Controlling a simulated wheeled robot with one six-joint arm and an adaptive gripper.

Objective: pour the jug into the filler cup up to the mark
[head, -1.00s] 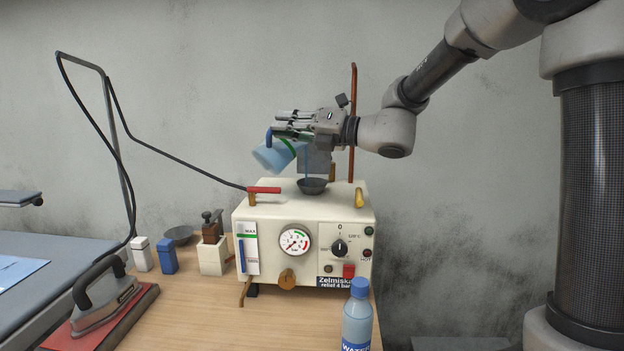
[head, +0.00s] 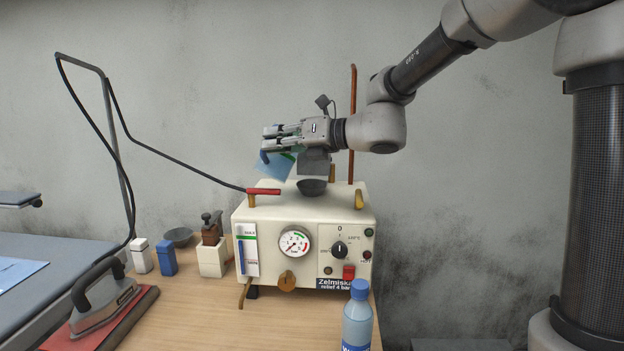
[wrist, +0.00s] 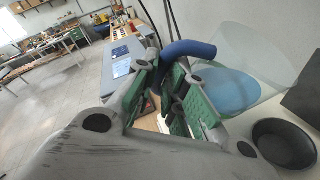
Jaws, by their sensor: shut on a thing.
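The jug (head: 274,166) is a clear vessel with a blue handle and blue water in it. It is tilted, above and left of the filler cup (head: 312,187), a dark bowl on top of the cream boiler. My gripper (head: 272,140) is shut on the blue handle (wrist: 188,52). The wrist view shows the jug (wrist: 262,62) with some water low inside, and the dark cup (wrist: 284,147) below it, apart from it. No stream shows between them now. The sight gauge (head: 247,250) on the boiler's front has a green MAX mark and a blue column.
The boiler (head: 300,215) carries a pressure gauge (head: 294,242), a knob and a red switch. A red-handled lever (head: 264,191) and an upright copper pipe (head: 352,125) stand close by. A water bottle (head: 357,318) is in front; an iron (head: 105,300) is at left.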

